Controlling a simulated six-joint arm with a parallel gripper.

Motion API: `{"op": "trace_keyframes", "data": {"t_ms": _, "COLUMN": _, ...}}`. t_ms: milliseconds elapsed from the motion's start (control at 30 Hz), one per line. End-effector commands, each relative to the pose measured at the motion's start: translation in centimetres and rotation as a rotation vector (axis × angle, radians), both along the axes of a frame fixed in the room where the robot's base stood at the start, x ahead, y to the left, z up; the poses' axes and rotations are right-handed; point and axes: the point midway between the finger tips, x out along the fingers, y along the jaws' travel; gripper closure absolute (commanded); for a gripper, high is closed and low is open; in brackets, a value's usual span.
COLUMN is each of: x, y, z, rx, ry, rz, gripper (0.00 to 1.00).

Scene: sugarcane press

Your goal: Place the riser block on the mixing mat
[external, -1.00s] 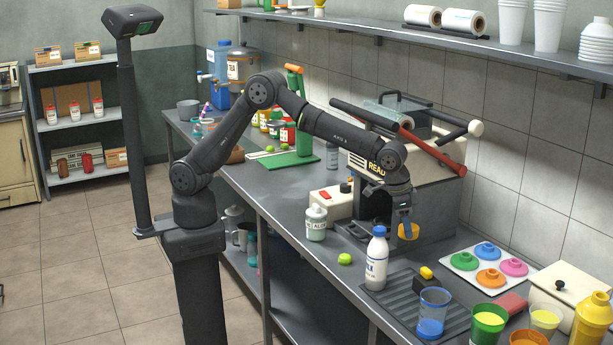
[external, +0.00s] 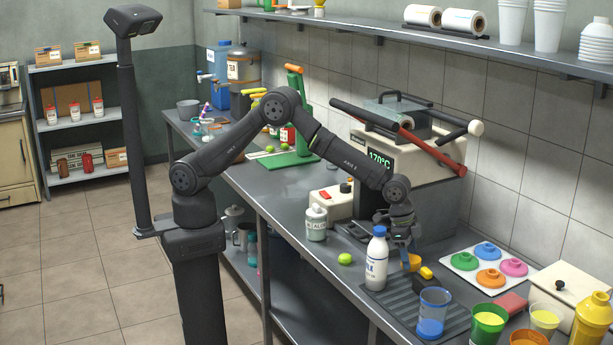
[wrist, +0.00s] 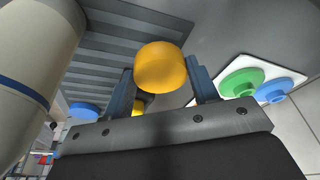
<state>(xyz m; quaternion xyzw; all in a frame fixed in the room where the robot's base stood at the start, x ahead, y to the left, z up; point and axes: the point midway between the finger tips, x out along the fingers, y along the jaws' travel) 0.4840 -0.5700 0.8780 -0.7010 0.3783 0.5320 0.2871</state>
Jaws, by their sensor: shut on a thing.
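A short, round yellow-orange block (external: 414,262), which I take to be the riser block, is held between the fingers of my gripper (external: 405,250). In the wrist view the block (wrist: 160,67) sits between the two blue-grey fingers (wrist: 165,85). The dark ribbed mat (external: 402,308), which I take to be the mixing mat, lies on the counter below and in front. Its ribs (wrist: 110,52) also show in the wrist view. My gripper is just behind the mat's back part, beside the white bottle. I cannot tell whether the block touches anything below.
A white bottle (external: 376,262) stands at the mat's left, close to my gripper. A yellow-and-black item (external: 427,274) lies right of the block. A clear cup with blue (external: 432,315) stands on the mat's front right. A press machine (external: 410,170) stands behind. Colored lids (external: 488,278) lie right.

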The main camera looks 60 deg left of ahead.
Motion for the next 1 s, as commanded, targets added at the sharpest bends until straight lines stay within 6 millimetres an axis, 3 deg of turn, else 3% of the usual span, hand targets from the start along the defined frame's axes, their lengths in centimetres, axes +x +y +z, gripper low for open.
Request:
{"op": "trace_keyframes", "data": {"t_ms": 200, "x": 0.0, "y": 0.0, "z": -3.0, "rx": 0.002, "ry": 0.001, "rz": 0.0, "gripper": 0.69}}
{"op": "trace_keyframes", "data": {"t_ms": 567, "x": 0.0, "y": 0.0, "z": -3.4, "rx": 0.002, "ry": 0.001, "rz": 0.001, "gripper": 0.69}}
{"op": "trace_keyframes", "data": {"t_ms": 600, "x": 0.0, "y": 0.0, "z": -3.4, "rx": 0.002, "ry": 0.001, "rz": 0.001, "gripper": 0.42}}
{"op": "trace_keyframes", "data": {"t_ms": 700, "x": 0.0, "y": 0.0, "z": -3.4, "rx": 0.002, "ry": 0.001, "rz": 0.001, "gripper": 0.24}}
{"op": "trace_keyframes", "data": {"t_ms": 1000, "x": 0.0, "y": 0.0, "z": -3.2, "rx": 0.001, "ry": 0.001, "rz": 0.001, "gripper": 0.24}}
